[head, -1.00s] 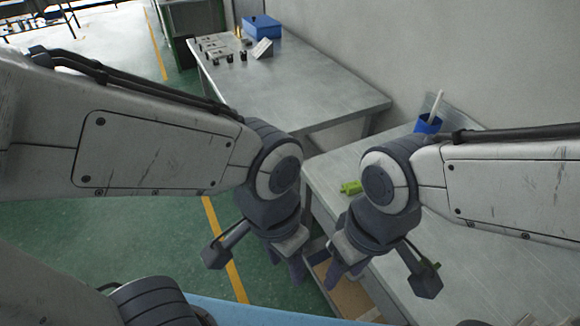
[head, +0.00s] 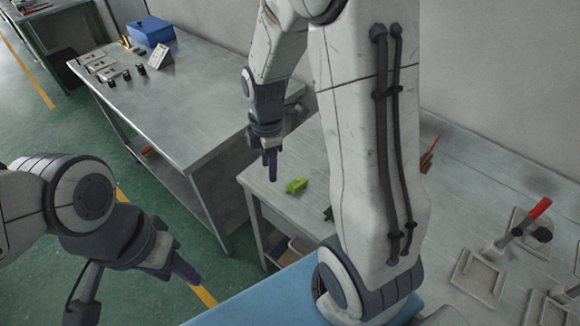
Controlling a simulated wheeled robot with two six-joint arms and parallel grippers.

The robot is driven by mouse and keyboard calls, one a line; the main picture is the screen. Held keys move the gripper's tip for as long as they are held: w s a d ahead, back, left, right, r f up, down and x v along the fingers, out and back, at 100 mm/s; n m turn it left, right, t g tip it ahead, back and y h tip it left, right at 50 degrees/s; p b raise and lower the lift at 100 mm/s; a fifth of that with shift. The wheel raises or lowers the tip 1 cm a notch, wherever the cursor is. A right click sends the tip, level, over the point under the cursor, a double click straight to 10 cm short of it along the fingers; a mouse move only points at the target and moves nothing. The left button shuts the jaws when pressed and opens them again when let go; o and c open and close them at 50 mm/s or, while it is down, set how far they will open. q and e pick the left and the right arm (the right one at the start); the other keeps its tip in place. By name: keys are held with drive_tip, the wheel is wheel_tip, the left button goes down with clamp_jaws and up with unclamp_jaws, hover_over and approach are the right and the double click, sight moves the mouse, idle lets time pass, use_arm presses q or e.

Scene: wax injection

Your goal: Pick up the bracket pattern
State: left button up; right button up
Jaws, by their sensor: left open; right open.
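A small lime-green piece (head: 297,186), which looks like a wax pattern, lies on the near metal table close to its left corner. A second green piece (head: 328,213) lies nearer to me, partly hidden behind my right arm. I cannot tell for sure which one is the bracket pattern. My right gripper (head: 270,168) is open and points down, just left of the first green piece in the picture, with nothing visible in it. My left gripper (head: 184,273) is open and empty at the lower left, over the floor.
The near table (head: 288,210) also holds flat metal mould plates (head: 478,278) and a red-handled tool (head: 538,210) at right. The far table (head: 165,118) bears a blue box (head: 151,31) and several small parts. My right arm hides the near table's middle.

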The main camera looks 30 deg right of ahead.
drive_tip(key=w+d+f+n+p, duration=0.1)
drive_tip(key=d+f+n+p, duration=0.15)
drive_tip(key=d, duration=0.75)
drive_tip(key=n, duration=0.1)
hover_over(301, 183)
drive_tip(key=f, duration=0.5)
drive_tip(key=shift+w+d, duration=0.15)
drive_tip(key=shift+d, duration=0.15)
drive_tip(key=f, duration=0.1)
drive_tip(key=f+p, duration=0.1)
drive_tip(key=f, duration=0.3)
drive_tip(key=shift+a+p, duration=0.3)
drive_tip(key=shift+p, duration=0.1)
drive_tip(key=shift+f, duration=0.5)
clamp_jaws()
